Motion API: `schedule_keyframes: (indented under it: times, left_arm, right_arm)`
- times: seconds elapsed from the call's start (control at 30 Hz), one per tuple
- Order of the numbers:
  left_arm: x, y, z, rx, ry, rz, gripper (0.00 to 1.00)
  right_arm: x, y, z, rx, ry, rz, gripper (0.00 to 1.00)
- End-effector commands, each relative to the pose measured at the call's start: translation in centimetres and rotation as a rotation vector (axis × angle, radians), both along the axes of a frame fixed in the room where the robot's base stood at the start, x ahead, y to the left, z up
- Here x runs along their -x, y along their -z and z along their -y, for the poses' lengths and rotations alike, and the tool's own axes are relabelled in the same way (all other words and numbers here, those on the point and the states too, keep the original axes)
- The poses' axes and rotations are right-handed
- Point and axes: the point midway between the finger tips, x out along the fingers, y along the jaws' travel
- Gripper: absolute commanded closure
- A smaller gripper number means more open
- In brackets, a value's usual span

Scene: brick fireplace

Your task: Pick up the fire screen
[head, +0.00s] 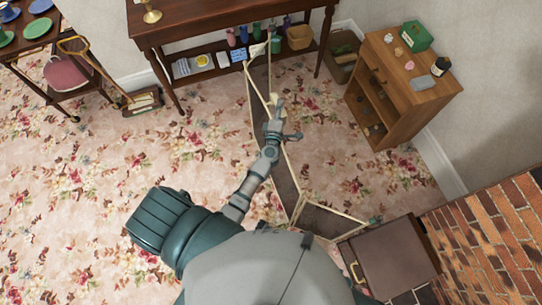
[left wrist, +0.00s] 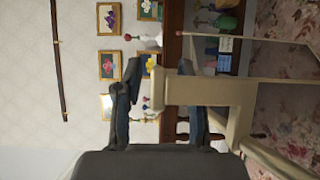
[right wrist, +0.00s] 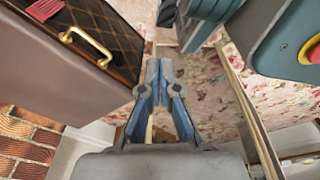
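The fire screen (head: 262,95) is a folding screen with cream rails and dark panels, standing in a zigzag on the carpet. My left gripper (head: 279,122) is at its top edge near the middle. In the left wrist view, the fingers of my left gripper (left wrist: 160,85) are apart, with the end of a cream frame piece (left wrist: 225,92) reaching between them; I see a gap on its left. In the right wrist view, my right gripper (right wrist: 159,65) has its fingertips together, and a cream rail (right wrist: 248,110) runs to its right. The right gripper is mostly hidden in the head view.
A brown box (head: 395,258) and the brick fireplace (head: 490,245) are at lower right. A wooden shelf unit (head: 400,85) stands at upper right, and a dark console table (head: 220,20) is behind the screen. Open carpet (head: 120,180) lies to the left.

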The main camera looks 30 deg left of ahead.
Motion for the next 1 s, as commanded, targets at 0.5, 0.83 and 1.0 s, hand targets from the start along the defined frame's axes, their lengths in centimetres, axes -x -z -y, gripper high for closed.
schedule_keyframes:
  times: [0.5, 0.83, 1.0]
  left_arm:
    - [0.0, 0.1, 0.1, 0.000, 0.001, -0.002, 1.00]
    - [0.0, -0.3, 0.2, -0.001, 0.002, 0.004, 1.00]
    - [0.0, -0.9, 0.2, 0.000, 0.002, 0.003, 1.00]
  right_arm:
    - [0.9, 0.2, -0.4, -0.004, -0.003, -0.015, 1.00]
    - [0.6, 0.1, -0.4, -0.005, -0.003, -0.009, 1.00]
    - [1.3, 0.6, -0.4, -0.005, -0.001, -0.014, 1.00]
